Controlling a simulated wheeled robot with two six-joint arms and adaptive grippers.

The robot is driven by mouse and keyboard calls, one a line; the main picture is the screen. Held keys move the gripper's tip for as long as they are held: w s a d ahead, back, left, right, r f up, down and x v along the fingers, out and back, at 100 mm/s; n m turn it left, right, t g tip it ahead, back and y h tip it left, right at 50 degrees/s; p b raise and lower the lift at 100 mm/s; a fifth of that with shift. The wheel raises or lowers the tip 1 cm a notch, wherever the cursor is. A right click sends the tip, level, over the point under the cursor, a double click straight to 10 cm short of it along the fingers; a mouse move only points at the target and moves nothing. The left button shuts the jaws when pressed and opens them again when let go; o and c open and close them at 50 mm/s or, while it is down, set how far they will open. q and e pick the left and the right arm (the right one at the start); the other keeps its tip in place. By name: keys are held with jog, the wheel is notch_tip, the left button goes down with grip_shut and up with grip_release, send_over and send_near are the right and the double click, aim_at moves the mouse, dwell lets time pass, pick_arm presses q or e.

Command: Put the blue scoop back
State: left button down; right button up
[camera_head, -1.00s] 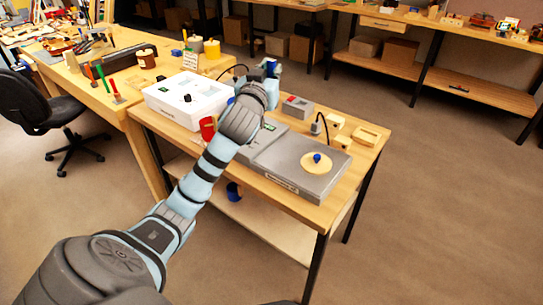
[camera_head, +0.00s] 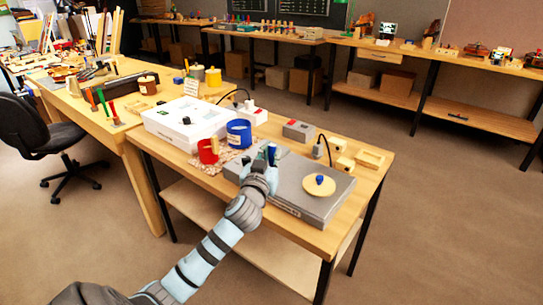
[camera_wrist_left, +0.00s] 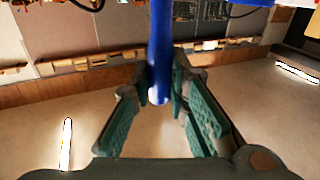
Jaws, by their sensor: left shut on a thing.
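The rest of the scoop is hidden there. A blue cup (camera_head: 239,134) and a red cup (camera_head: 207,152) stand behind and left of the gripper. My right gripper is out of view.
A white box (camera_head: 172,122) stands at the bench's back left. The grey scale (camera_head: 312,208) bears a round pale disc (camera_head: 319,187) with a blue knob. The bench's front right corner is clear.

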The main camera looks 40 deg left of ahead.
pick_arm(q)
jog(key=c, duration=1.6)
grip_release()
jog(key=shift+o, duration=0.2)
jog(key=shift+s, duration=0.1)
jog(key=p+v, duration=0.1)
jog(key=v, duration=1.1)
jog(key=shift+r, duration=0.15)
